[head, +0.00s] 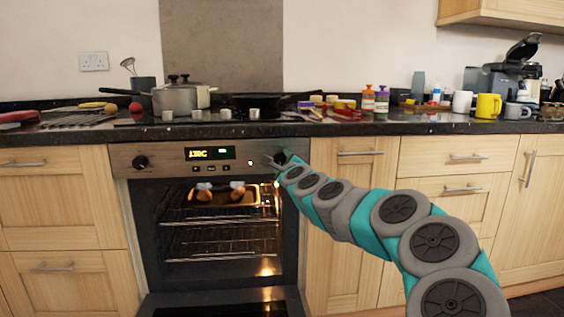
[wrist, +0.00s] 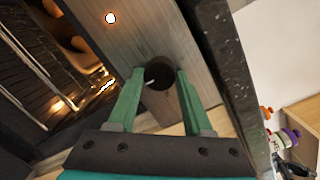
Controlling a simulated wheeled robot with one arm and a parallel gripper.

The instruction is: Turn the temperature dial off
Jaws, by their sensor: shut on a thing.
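The oven's steel control panel (head: 225,157) has a black dial (head: 141,162) at its left end and another at its right end. No label tells which one is the temperature dial. My gripper (head: 277,161) reaches the right dial (wrist: 160,79), which it partly hides in the head view. In the wrist view the green fingers (wrist: 160,76) sit on either side of this round black dial, shut on it. A short white pointer line on the dial points toward the left finger.
The oven door (head: 225,304) is open and lowered, with a tray of food (head: 222,196) inside the lit oven. An orange display (head: 209,153) glows on the panel. The granite worktop (head: 400,127) above holds pots, bottles and mugs. Wooden cupboards stand on both sides.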

